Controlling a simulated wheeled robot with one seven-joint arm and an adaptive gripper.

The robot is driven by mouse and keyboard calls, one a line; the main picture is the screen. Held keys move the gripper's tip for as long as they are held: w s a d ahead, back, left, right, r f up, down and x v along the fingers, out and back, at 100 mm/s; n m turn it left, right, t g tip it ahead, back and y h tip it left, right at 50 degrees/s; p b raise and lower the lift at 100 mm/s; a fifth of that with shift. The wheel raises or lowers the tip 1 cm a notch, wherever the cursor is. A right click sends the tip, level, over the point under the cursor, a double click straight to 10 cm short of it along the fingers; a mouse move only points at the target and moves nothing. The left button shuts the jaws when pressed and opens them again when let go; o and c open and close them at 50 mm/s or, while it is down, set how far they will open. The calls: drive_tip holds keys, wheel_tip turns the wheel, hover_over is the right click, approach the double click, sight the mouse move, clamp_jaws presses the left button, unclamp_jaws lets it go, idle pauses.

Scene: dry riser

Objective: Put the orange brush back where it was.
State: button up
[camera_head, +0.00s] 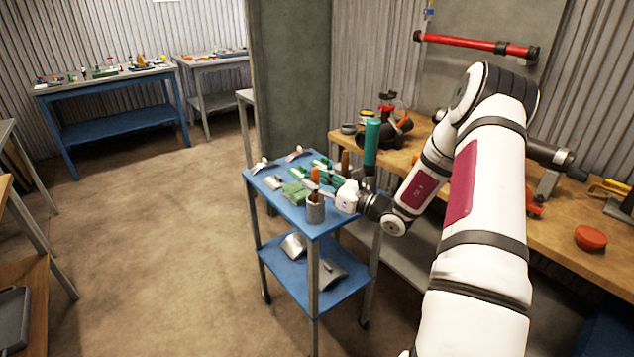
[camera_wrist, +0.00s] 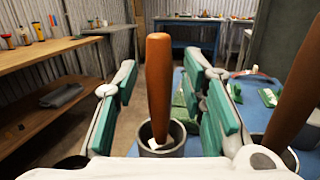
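An orange-brown handle (camera_wrist: 158,88), which I take for the orange brush, stands upright in a grey cup (camera_wrist: 162,143) in the wrist view. The green-padded fingers of my gripper (camera_wrist: 165,100) are on both sides of the handle, with visible gaps. The brush's lower end is hidden in the cup. In the head view, the cup (camera_head: 316,211) stands at the near corner of the blue trolley top (camera_head: 288,212). My gripper (camera_head: 322,190) reaches in over it from the right, and orange (camera_head: 315,174) shows just above the fingers.
A second brown handle (camera_wrist: 302,85) rises close to my right finger in the wrist view. Green blocks (camera_head: 297,192) and small tools lie on the trolley top. Metal pieces (camera_head: 321,267) lie on its lower shelf. A wooden workbench (camera_head: 480,188) stands right; the floor left of the trolley is clear.

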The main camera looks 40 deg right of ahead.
drive_tip(key=r+v, duration=0.1)
drive_tip(key=v, duration=1)
drive_tip(key=s+a+r+n+g+y, duration=0.2)
drive_tip(key=s+a+r+n+g, duration=0.25)
drive_tip(key=a, duration=0.45)
drive_tip(key=s+a+r+n+g+y, duration=0.1)
drive_tip(key=a+r+n+g+y, duration=0.15)
drive_tip(key=a+n+g, duration=0.4)
drive_tip(key=s+a+r+n+g+y, duration=0.1)
drive_tip(key=s+a+r+n+g, duration=0.4)
drive_tip(key=a, duration=0.6)
drive_tip(key=s+a+n+g+h, duration=0.2)
drive_tip(key=s+a+n+h, duration=0.3)
drive_tip(key=s+n, duration=0.35)
drive_tip(key=s+d+r+n+t+h, duration=0.3)
drive_tip(key=s+n+h, duration=0.3)
drive_tip(key=s+n, duration=0.2)
drive_tip(key=shift+d+r+h, duration=0.15)
drive_tip(key=shift+d+h, duration=0.15)
drive_tip(key=shift+h, duration=0.05)
drive_tip(key=shift+s, duration=0.1)
